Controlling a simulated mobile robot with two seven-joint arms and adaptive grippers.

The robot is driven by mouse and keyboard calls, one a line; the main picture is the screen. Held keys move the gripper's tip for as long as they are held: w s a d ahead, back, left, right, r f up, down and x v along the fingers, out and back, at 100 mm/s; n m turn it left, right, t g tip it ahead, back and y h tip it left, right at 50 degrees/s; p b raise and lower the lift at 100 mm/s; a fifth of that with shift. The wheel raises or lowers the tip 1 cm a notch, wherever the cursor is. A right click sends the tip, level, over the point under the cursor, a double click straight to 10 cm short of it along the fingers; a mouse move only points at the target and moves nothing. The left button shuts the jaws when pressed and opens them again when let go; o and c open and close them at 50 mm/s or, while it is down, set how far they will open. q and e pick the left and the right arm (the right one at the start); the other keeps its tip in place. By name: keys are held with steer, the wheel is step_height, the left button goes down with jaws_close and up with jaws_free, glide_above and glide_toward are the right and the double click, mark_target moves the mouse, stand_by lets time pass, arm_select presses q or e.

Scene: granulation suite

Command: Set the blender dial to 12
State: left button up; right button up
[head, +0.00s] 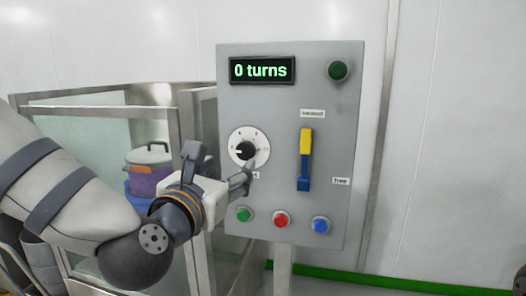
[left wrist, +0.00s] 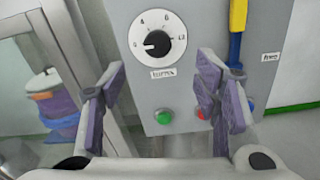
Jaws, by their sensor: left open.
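The blender dial (head: 247,147) is a black knob on a round white face on the grey control panel (head: 301,95). It also shows in the left wrist view (left wrist: 157,42), its white mark pointing left, with small numbers around the rim. The display (head: 262,70) reads "0 turns". My left gripper (head: 220,162) is open and empty, in front of the panel at the dial's lower left in the head view. In the left wrist view its two fingers (left wrist: 165,88) stand apart, below the dial, with no contact visible. My right gripper is not visible.
A yellow and blue lever (head: 305,160) sits right of the dial. Green (head: 244,214), red (head: 281,219) and blue (head: 321,224) buttons line the panel's bottom. A green lamp (head: 339,70) is top right. A glass-sided metal enclosure (head: 180,95) with tubs stands left.

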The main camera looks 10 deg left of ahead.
mark_target(245, 151)
arm_select(q)
steer(key=w, duration=1.1)
steer(key=shift+w, duration=0.25)
steer(key=c, duration=1.1)
